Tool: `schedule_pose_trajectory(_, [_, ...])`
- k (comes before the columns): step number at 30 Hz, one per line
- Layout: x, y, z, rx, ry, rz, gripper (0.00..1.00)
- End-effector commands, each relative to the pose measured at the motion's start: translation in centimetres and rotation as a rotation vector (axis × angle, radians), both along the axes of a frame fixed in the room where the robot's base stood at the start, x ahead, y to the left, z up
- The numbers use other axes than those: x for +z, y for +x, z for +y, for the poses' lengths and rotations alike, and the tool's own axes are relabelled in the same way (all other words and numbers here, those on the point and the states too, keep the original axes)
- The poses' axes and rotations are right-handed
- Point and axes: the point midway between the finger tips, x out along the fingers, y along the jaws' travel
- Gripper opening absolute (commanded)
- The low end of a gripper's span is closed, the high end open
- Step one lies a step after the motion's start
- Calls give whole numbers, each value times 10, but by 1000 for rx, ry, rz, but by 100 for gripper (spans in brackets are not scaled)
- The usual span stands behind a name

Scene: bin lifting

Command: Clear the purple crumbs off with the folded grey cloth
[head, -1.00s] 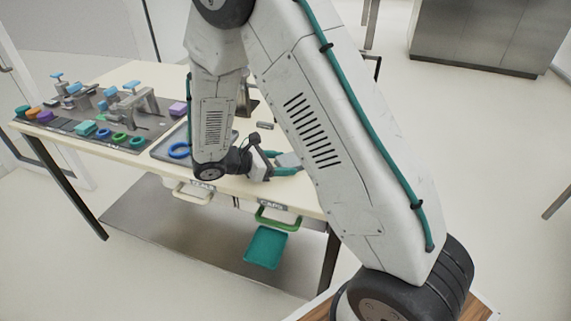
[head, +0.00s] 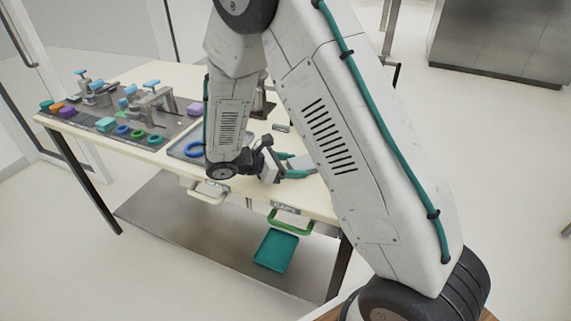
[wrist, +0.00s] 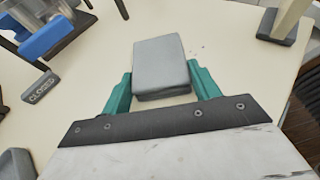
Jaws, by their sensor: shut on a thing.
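The folded grey cloth (wrist: 162,62) is a flat grey pad between the teal fingers of my gripper (wrist: 162,84) in the wrist view. My gripper is shut on it, one finger against each side, low over the cream table top. In the head view my gripper (head: 289,168) is at the table's near edge, and the cloth (head: 302,161) is partly hidden by my arm. A few tiny dark specks, perhaps the crumbs (wrist: 201,47), lie just right of the cloth in the wrist view. Their colour is too small to tell, and any under the cloth are hidden.
A grey tray (head: 184,152) with a blue ring stands left of my gripper. A dark mat (head: 105,125) with clamps and coloured pieces lies farther left. A teal bin (head: 276,251) sits below the table.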

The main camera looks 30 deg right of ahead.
Motion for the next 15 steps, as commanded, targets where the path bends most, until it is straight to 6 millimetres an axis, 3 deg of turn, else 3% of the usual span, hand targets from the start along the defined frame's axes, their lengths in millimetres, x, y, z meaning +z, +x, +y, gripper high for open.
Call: schedule_pose_trajectory(15, [-1, -25, -18, -1, 0, 1, 36])
